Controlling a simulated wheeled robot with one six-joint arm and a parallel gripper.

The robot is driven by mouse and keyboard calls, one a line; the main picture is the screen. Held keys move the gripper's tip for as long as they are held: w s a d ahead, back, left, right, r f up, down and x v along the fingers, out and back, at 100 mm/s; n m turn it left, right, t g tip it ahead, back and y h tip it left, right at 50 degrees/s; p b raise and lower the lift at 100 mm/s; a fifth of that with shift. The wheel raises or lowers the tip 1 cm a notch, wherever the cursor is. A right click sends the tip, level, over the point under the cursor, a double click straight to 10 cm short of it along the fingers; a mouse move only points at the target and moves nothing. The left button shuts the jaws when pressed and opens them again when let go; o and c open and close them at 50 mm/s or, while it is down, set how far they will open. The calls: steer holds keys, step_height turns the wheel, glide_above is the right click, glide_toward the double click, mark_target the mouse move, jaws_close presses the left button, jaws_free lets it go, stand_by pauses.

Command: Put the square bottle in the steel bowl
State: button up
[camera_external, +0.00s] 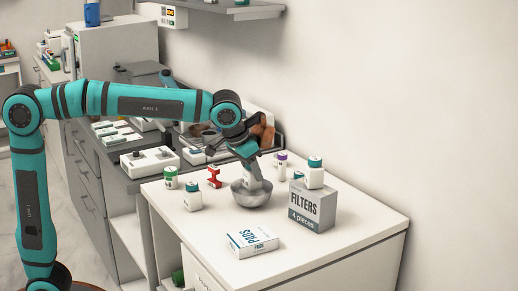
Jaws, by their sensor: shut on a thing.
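My gripper (248,162) points down over the steel bowl (251,198) and is shut on a white bottle (254,174). I take this to be the square bottle; its top is hidden by the gripper. The bottle's lower end is at or just inside the bowl's rim; I cannot tell whether it touches the bowl. The bowl stands on the white table top (340,215).
A similar white bottle with a teal cap (194,197) stands left of the bowl. Another bottle (315,174) stands on the grey FILTERS box (312,207) at right. A PADS box (252,241) lies in front. A red object (214,178) stands behind left. The table's right front is clear.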

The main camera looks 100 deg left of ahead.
steer(key=shift+f, duration=0.8)
steer(key=o, duration=1.1)
steer(key=shift+c, duration=0.2)
steer(key=shift+r, duration=0.15)
steer(key=shift+r, duration=3.4)
